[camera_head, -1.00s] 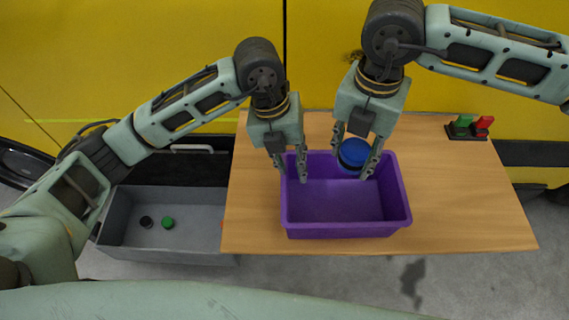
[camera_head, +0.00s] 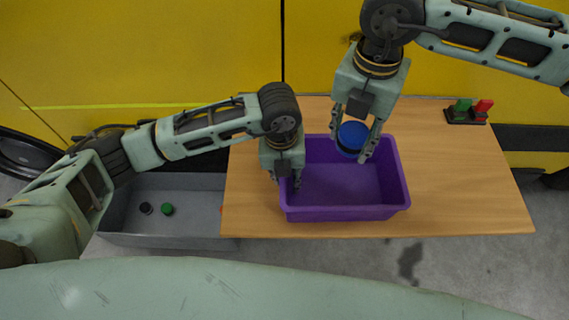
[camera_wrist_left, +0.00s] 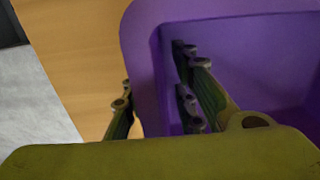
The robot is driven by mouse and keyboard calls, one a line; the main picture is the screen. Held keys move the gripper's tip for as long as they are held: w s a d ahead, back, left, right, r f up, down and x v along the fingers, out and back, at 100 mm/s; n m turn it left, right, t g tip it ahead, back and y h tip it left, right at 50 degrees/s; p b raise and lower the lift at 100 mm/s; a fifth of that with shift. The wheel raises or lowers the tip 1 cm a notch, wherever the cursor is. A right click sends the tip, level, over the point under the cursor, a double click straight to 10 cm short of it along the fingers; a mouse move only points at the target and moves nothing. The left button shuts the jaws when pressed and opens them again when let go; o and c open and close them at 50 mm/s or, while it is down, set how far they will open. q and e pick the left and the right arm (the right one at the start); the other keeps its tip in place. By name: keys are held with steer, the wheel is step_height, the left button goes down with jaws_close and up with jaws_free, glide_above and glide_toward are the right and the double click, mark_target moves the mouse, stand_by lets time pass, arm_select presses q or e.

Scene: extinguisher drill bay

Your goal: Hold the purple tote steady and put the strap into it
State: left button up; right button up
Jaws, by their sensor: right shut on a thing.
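The purple tote (camera_head: 345,214) stands on the wooden table, and its inside looks empty. My left gripper (camera_head: 287,182) is at the tote's left wall with its fingers pointing down. In the left wrist view, one finger of my left gripper (camera_wrist_left: 155,95) is outside the tote wall (camera_wrist_left: 145,50) and the other is inside; the fingers are apart, with the wall between them. My right gripper (camera_head: 358,145) is shut on the strap (camera_head: 352,138), a round blue roll, and holds it above the back part of the tote.
A grey open bin (camera_head: 180,240) with a black and a green round piece stands left of the table (camera_head: 460,190). A small dark holder with green and red pieces (camera_head: 467,112) sits at the back right.

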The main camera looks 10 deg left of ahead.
arm_select(q)
steer(key=shift+f, duration=0.5)
jaws_close()
